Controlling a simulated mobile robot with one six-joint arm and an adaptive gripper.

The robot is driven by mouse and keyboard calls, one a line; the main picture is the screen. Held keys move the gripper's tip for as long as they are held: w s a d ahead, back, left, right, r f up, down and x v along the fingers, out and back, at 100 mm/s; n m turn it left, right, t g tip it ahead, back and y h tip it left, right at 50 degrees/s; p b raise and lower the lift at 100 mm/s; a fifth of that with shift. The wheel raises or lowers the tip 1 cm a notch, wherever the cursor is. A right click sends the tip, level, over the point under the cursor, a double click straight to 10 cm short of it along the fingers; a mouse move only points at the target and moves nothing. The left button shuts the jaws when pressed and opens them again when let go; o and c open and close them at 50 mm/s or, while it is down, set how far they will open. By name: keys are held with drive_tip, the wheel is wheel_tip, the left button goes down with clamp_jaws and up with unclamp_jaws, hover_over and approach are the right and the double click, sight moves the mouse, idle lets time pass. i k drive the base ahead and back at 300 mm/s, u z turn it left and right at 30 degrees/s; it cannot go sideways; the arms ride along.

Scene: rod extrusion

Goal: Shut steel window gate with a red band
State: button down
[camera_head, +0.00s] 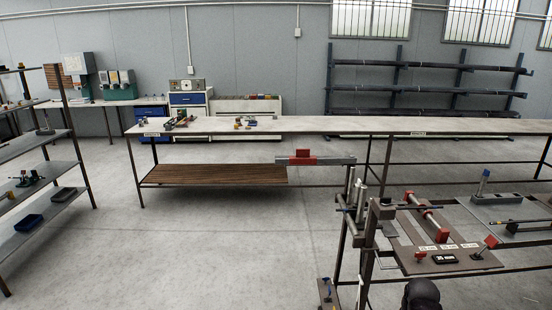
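A grey steel bar (335,160) with a red band (303,157) reaches out level to the left from a steel post frame (357,190) right of the middle. I take this bar to be the steel window gate. It stands out over open floor, seen in front of the long bench. Its left end is free, and its right end meets the frame. Whether it has a latch is too small to tell. My gripper is not recognisable in this view. A dark rounded shape (421,294) at the bottom edge may be part of my arm.
A fixture table (440,268) with red-handled clamps stands at the lower right, beside the post frame. A long bench (330,126) crosses behind. Shelves (38,148) stand at the left. The grey floor (200,250) at lower left and middle is clear.

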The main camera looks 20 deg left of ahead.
sight(302, 157)
drive_tip(key=z, duration=0.05)
drive_tip(key=i, duration=1)
drive_tip(key=u, duration=0.05)
